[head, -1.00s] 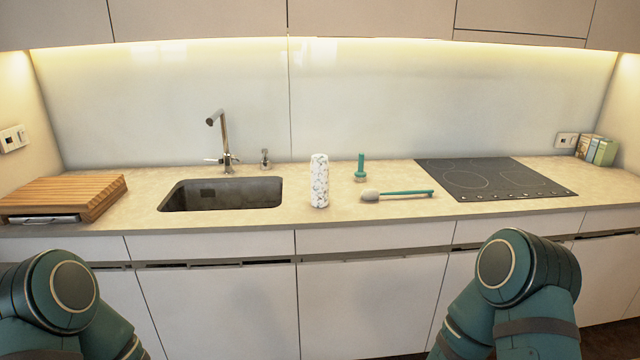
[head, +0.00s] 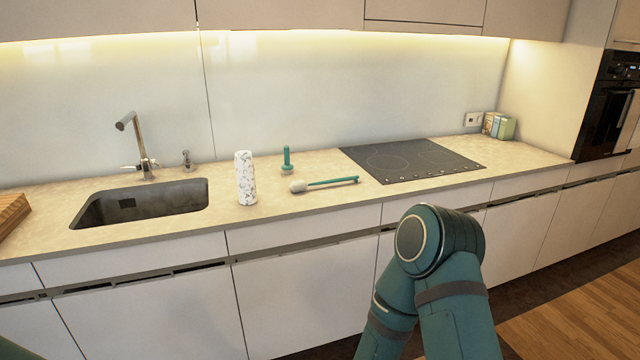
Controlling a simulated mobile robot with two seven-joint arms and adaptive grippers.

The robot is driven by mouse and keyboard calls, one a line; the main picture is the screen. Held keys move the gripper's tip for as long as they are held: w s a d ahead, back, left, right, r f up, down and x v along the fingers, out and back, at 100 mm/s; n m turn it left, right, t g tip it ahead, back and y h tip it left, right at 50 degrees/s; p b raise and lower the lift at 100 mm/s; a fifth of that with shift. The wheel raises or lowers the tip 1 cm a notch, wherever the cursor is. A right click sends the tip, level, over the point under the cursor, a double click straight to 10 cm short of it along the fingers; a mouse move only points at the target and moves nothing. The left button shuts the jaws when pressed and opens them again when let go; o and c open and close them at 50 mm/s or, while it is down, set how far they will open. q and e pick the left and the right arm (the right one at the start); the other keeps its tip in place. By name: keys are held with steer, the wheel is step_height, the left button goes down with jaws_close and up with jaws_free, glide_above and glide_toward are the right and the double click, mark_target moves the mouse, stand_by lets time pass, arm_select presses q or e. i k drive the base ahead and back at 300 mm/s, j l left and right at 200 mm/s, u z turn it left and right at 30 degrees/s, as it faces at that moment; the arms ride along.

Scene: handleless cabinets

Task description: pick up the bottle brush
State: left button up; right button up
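The bottle brush (head: 324,183) lies flat on the countertop in the head view, between the speckled white cylinder and the cooktop. It has a teal handle pointing right and a pale, rounded head at its left end. A second teal brush-like item (head: 287,161) stands upright just behind it. Neither of my grippers shows. Only teal links of my arms are visible, one at the lower right and a sliver at the lower left corner.
A speckled white cylinder (head: 245,178) stands left of the brush. A sink (head: 140,203) with a faucet (head: 138,146) is farther left, and a wooden board (head: 12,212) is at the left edge. A black cooktop (head: 411,159) lies to the right. The counter's front strip is clear.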

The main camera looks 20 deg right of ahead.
mark_target(297, 186)
steer(key=i+l+u, duration=0.15)
steer(key=l, duration=0.2)
steer(key=i+l+u, duration=0.1)
steer(key=l, duration=0.3)
steer(key=i+l+u, duration=0.25)
steer(key=i+l, duration=0.15)
steer(key=l, duration=0.4)
steer(key=i+l+u, duration=0.15)
steer(key=l, duration=0.25)
steer(key=l+u, duration=0.1)
steer(key=l, duration=0.3)
